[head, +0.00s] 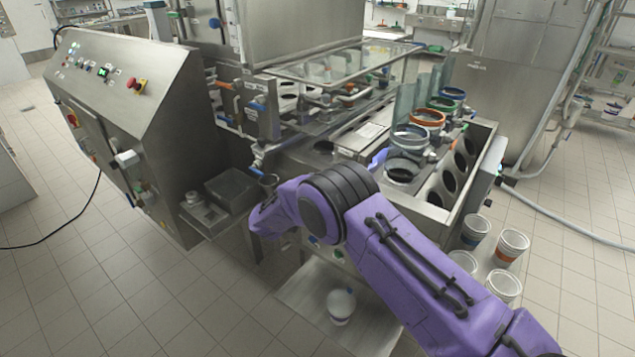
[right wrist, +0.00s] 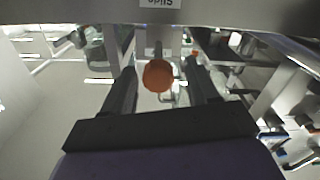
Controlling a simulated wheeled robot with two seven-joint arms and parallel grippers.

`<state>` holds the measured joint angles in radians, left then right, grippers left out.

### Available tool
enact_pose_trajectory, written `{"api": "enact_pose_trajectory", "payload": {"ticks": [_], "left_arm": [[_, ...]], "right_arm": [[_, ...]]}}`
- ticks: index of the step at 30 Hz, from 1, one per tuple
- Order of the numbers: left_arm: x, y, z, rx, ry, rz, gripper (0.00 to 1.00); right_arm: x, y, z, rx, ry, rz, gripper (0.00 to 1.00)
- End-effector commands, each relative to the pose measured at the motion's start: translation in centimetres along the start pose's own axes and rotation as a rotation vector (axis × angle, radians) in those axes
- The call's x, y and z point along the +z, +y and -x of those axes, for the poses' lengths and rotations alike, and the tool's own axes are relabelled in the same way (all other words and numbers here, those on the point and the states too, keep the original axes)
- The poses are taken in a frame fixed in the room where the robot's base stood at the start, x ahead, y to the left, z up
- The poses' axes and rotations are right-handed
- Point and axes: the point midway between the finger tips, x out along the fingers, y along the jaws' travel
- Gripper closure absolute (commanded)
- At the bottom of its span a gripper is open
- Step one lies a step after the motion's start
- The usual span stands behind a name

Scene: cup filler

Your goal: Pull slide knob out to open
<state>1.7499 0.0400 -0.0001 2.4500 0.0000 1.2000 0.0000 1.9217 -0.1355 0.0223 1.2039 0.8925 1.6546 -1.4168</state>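The slide knob is a round orange-red knob (right wrist: 158,75) on a metal stem in the right wrist view. My right gripper (right wrist: 159,84) is open, with one dark finger on each side of the knob. Gaps show between the knob and both fingers, so it is not gripped. In the head view my purple right arm comes in from the lower right and reaches the front of the filling machine (head: 300,160). The fingertips and this knob cannot be made out there. My left gripper is not in view.
A metal panel with a small label (right wrist: 160,3) crosses the top of the wrist view, close above the knob. A white container (head: 341,306) sits on a low plate below. A control cabinet (head: 140,110) stands left; tiled floor in front is clear.

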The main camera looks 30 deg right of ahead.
Motion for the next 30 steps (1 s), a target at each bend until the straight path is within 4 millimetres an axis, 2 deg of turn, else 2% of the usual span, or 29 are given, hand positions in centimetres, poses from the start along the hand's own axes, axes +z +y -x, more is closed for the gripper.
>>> {"api": "enact_pose_trajectory", "payload": {"ticks": [5,8,15,18,22,30], "left_arm": [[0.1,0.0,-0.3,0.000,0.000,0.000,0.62],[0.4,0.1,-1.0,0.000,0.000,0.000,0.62],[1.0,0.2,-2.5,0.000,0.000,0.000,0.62],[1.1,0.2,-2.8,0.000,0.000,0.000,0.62],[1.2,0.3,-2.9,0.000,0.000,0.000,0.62],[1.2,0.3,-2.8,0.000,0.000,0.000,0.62]], "right_arm": [[0.1,0.0,0.6,0.000,0.001,0.000,0.41],[0.2,-0.1,2.4,-0.003,0.003,0.000,0.41],[0.2,-0.2,8.2,-0.004,0.005,0.000,0.41],[0.1,-0.1,9.8,-0.003,0.003,0.000,0.41],[-0.1,-0.1,10.7,-0.001,0.003,0.000,0.41],[-0.1,-0.1,10.8,0.000,0.002,0.000,0.41]]}}
